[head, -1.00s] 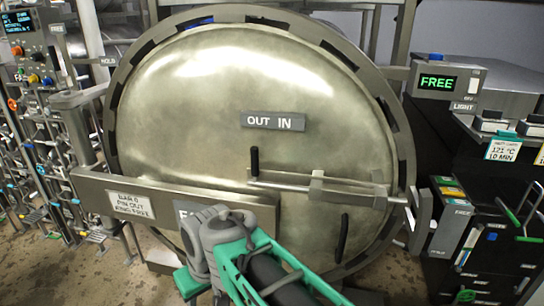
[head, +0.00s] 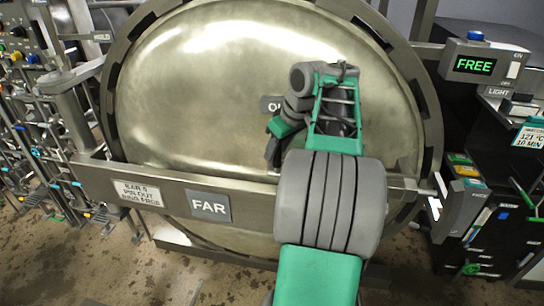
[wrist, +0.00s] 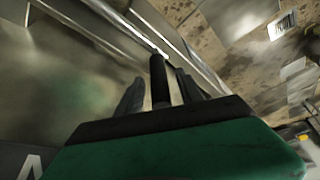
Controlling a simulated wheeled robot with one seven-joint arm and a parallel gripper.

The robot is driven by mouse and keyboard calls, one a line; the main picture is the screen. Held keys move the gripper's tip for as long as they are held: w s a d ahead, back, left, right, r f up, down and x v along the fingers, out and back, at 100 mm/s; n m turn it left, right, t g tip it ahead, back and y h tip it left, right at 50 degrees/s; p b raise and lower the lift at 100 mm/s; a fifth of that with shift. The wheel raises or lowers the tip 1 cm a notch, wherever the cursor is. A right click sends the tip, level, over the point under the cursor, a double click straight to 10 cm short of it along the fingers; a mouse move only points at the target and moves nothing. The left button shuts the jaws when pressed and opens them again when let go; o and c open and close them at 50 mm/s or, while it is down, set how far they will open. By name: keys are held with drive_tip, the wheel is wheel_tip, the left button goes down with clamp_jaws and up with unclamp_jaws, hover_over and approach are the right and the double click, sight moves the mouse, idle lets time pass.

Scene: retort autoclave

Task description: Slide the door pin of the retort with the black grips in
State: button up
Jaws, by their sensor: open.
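The round steel retort door (head: 210,75) fills the middle of the head view. A bar (head: 255,200) with a FAR label crosses its lower part. A pale metal rod or edge (wrist: 127,27) runs diagonally near the grip's end.
A box with a green FREE display (head: 474,65) is at the upper right. A grey box (head: 462,208) stands right of the bar's end. Valves and pipes (head: 45,150) crowd the left side. Stained floor (head: 130,265) is clear in front at lower left.

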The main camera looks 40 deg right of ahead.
drive_tip(key=shift+x, duration=1.5)
drive_tip(key=shift+w, duration=0.1)
drive_tip(key=shift+c, duration=0.4)
clamp_jaws()
